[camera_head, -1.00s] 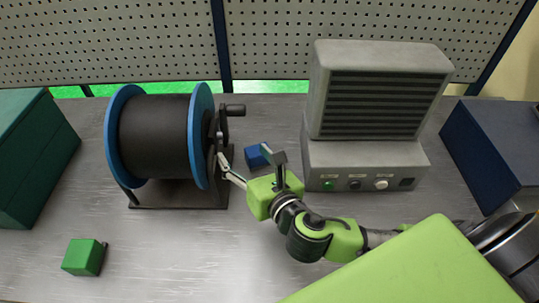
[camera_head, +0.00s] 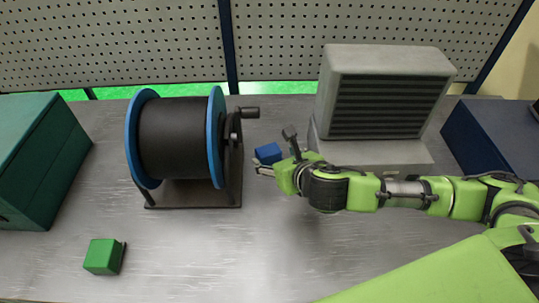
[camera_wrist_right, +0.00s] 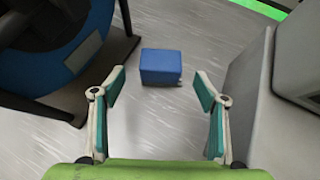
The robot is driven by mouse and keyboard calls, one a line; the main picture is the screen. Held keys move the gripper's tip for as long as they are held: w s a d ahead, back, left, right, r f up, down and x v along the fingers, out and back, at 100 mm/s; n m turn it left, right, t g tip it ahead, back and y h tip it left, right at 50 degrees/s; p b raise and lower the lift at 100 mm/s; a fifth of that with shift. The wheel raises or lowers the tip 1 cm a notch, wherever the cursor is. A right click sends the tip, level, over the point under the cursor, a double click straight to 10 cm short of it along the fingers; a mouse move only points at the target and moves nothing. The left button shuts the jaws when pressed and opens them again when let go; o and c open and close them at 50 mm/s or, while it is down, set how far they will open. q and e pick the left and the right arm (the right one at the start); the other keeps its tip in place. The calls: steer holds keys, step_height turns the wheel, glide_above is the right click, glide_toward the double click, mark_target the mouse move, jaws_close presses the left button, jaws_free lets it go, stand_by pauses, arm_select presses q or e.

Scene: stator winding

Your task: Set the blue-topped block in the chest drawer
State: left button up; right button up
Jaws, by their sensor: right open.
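The blue-topped block (camera_head: 268,153) sits on the grey table between the cable reel and the grey machine. It also shows in the right wrist view (camera_wrist_right: 161,65), ahead of the fingertips. My right gripper (camera_head: 275,152) is open and empty, just beside the block in the head view; in the wrist view its two teal-padded fingers (camera_wrist_right: 160,92) are spread, with the block beyond them and apart from them. A dark blue box (camera_head: 487,138) at the right and a dark green box (camera_head: 45,165) at the left may be chests; no open drawer shows. My left gripper is not seen.
The cable reel (camera_head: 180,142) with blue rims and a crank stands left of the block. The grey machine (camera_head: 385,95) stands close on the right. A green block (camera_head: 104,256) lies at the front left. The table's front middle is clear.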

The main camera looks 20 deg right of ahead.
mark_target(271, 154)
steer(key=shift+p+x, duration=0.5)
steer(key=shift+x, duration=3)
steer(key=c, duration=1.4)
steer(key=shift+c, duration=0.6)
steer(key=shift+r, duration=0.15)
